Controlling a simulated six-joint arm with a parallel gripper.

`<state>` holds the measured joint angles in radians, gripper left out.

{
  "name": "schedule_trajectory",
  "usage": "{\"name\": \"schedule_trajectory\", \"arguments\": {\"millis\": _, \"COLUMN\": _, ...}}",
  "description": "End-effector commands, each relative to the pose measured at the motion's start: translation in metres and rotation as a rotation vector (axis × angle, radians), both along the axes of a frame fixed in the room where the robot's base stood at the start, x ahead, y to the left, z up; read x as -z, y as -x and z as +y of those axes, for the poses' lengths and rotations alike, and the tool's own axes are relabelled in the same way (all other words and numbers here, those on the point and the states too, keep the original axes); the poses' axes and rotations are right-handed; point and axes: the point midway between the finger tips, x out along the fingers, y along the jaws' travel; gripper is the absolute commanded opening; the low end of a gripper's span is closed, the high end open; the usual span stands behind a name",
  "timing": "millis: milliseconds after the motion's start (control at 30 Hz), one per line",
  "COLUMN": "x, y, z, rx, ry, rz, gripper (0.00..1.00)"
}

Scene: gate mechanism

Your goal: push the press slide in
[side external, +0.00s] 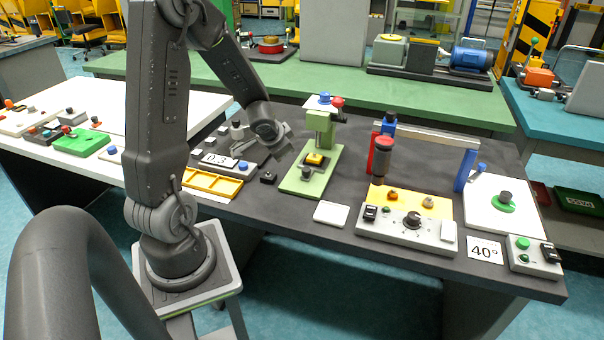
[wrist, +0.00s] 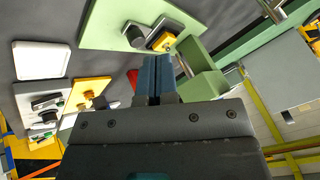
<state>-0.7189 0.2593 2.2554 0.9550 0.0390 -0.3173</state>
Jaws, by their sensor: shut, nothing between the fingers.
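The green press (side external: 324,123) stands on a light green base plate (side external: 294,187), with a blue knob and a red knob on top. In the wrist view the yellow block (wrist: 166,42) and grey knob (wrist: 134,36) lie beyond my fingertips. My gripper (side external: 285,152) is just left of the press, above the table and apart from the slide. In the wrist view its blue-grey fingers (wrist: 156,64) are together and empty.
A grey control box with a display (side external: 230,165) and a yellow tray (side external: 212,184) are left of the press. A white pad (side external: 331,213) lies in front right.

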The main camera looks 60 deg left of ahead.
Motion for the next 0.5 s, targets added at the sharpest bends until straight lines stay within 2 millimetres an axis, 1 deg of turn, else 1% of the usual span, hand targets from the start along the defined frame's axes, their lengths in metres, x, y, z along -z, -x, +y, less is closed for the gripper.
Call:
{"name": "schedule_trajectory", "arguments": {"millis": 33, "x": 0.003, "y": 0.008, "z": -0.015, "rx": 0.144, "ry": -0.024, "rz": 0.004, "gripper": 0.00}}
{"name": "schedule_trajectory", "arguments": {"millis": 100, "x": 0.006, "y": 0.015, "z": -0.034, "rx": 0.320, "ry": -0.049, "rz": 0.006, "gripper": 0.00}}
{"name": "schedule_trajectory", "arguments": {"millis": 200, "x": 0.009, "y": 0.024, "z": -0.055, "rx": 0.492, "ry": -0.066, "rz": 0.000, "gripper": 0.00}}
{"name": "schedule_trajectory", "arguments": {"millis": 333, "x": 0.012, "y": 0.028, "z": -0.067, "rx": 0.586, "ry": -0.072, "rz": -0.005, "gripper": 0.00}}
{"name": "schedule_trajectory", "arguments": {"millis": 500, "x": 0.020, "y": 0.023, "z": -0.067, "rx": 0.593, "ry": -0.067, "rz": -0.005, "gripper": 0.00}}
